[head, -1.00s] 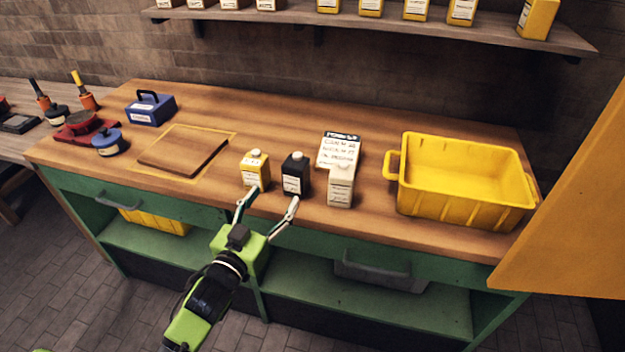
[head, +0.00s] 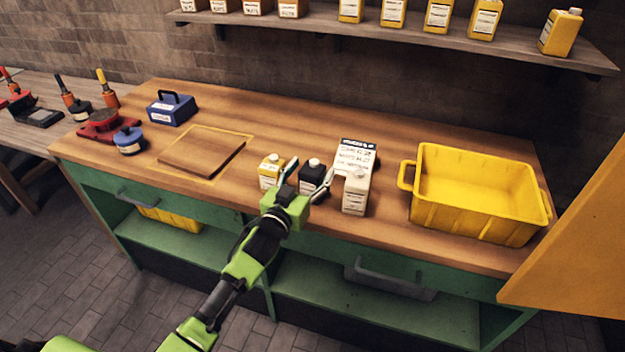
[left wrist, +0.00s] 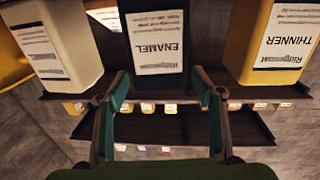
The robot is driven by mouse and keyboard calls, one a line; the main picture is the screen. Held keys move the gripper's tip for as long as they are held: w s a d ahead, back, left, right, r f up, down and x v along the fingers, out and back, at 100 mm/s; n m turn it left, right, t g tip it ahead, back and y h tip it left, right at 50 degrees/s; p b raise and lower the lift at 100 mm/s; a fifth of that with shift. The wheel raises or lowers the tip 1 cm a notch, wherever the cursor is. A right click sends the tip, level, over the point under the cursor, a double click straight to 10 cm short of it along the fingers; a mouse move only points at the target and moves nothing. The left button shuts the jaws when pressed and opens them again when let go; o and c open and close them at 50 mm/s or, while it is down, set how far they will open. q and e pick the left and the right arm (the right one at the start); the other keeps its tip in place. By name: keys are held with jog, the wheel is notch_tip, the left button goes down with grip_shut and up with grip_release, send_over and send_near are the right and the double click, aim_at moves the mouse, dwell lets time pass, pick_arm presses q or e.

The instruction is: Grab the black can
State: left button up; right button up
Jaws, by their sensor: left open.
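The black can (head: 311,176) stands upright on the wooden workbench, between a yellow can (head: 270,171) on its left and a white can (head: 355,191) on its right. In the left wrist view the black can (left wrist: 157,45) has a white label reading ENAMEL. My left gripper (head: 309,180) is open at the can, one finger on each side in the head view; the gripper hides part of it. In the left wrist view the fingers (left wrist: 163,92) spread near the can's sides; whether they touch it, I cannot tell. My right gripper is out of view.
A printed sign (head: 354,156) stands behind the white can. A yellow crate (head: 425,210) is at the bench's right. A wooden board (head: 203,152) and a blue box (head: 172,109) are at the left. A wall shelf (head: 400,33) carries several cans.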

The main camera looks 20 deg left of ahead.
pick_arm(q)
jog(key=shift+w+f, duration=0.1)
jog(key=shift+w, duration=0.6)
jog(key=shift+c, duration=0.3)
grip_shut()
jog(key=shift+r, duration=0.25)
